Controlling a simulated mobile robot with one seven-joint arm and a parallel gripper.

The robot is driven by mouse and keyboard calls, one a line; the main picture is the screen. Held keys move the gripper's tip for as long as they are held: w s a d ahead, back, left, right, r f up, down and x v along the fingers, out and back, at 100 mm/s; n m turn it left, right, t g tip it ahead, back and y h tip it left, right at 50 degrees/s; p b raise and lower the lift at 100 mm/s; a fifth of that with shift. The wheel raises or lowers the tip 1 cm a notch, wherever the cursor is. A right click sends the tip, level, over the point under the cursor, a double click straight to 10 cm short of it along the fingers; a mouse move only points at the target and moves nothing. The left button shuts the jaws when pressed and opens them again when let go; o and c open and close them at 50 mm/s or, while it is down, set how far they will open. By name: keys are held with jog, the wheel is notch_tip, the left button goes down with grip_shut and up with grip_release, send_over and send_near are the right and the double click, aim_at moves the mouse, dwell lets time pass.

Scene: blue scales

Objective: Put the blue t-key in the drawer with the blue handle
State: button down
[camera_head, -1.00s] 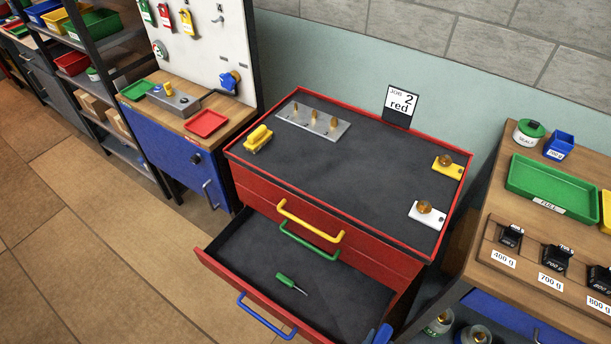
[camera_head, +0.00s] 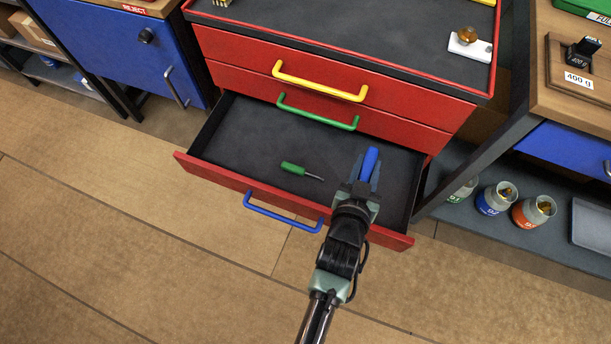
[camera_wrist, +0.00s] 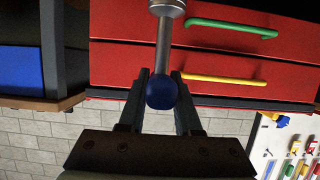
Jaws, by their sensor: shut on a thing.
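The blue t-key (camera_head: 370,162) is held in my gripper (camera_head: 361,181), over the right part of the open drawer (camera_head: 232,133). In the wrist view my gripper (camera_wrist: 160,80) has its two fingers on either side of the t-key's blue handle (camera_wrist: 162,93), seen end-on, with a metal shaft running to the top edge. The drawer's blue handle (camera_head: 283,217) is on its red front. In the head view the shaft is hidden. I cannot tell how high the t-key is above the drawer floor.
A green screwdriver (camera_head: 293,168) lies in the open drawer, left of my gripper. Shut drawers with a green handle (camera_head: 318,117) and a yellow handle (camera_head: 320,88) are above. A shelf with several jars (camera_head: 494,198) stands at right. The drawer's left part is clear.

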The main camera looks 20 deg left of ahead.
jog(key=w+f+b, duration=0.2)
jog(key=f+b, duration=0.3)
jog(key=f, duration=0.1)
jog(key=w+f+b, duration=0.2)
jog(key=f+b, duration=0.4)
jog(key=f, duration=0.1)
jog(key=w+f+b, duration=0.3)
jog(key=f+b, duration=0.3)
jog(key=f, duration=0.1)
jog(key=shift+a+f, duration=0.2)
